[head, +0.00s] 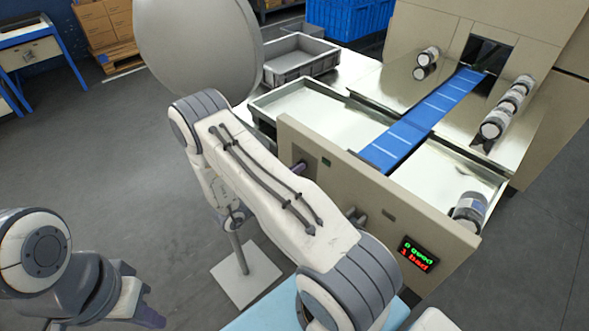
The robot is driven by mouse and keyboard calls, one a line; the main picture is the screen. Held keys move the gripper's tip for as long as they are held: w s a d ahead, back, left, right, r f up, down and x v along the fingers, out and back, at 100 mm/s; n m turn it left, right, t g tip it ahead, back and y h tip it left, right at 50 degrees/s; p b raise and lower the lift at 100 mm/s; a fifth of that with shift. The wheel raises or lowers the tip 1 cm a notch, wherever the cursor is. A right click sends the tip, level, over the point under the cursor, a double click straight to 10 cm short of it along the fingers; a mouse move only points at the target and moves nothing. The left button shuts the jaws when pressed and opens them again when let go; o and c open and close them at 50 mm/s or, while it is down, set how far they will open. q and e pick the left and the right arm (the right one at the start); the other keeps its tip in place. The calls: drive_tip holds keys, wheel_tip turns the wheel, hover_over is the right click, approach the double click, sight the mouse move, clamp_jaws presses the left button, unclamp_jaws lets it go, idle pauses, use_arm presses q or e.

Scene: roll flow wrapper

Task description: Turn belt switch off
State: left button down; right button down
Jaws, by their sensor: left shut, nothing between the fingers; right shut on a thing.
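The purplish tips of my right gripper (299,169) show at the panel left of the green lamp, shut on a switch knob that is largely hidden. My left gripper (150,317) is at the bottom left, shut and empty, well away from the machine. The blue belt (412,126) runs back into a dark opening.
A display (417,253) reads 0 good, 1 bad. Wrapped rolls (497,121) lie on the right plate, others at the left, and one (469,207) in the front right tray. A grey crate (301,58) stands behind the empty left tray (320,108).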

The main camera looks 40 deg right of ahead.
drive_tip(key=c, duration=0.9)
unclamp_jaws()
drive_tip(key=shift+o, duration=0.2)
drive_tip(key=a, duration=1)
drive_tip(key=shift+s+a+b, duration=0.25)
drive_tip(key=shift+s+b, duration=0.05)
drive_tip(key=shift+s, duration=0.1)
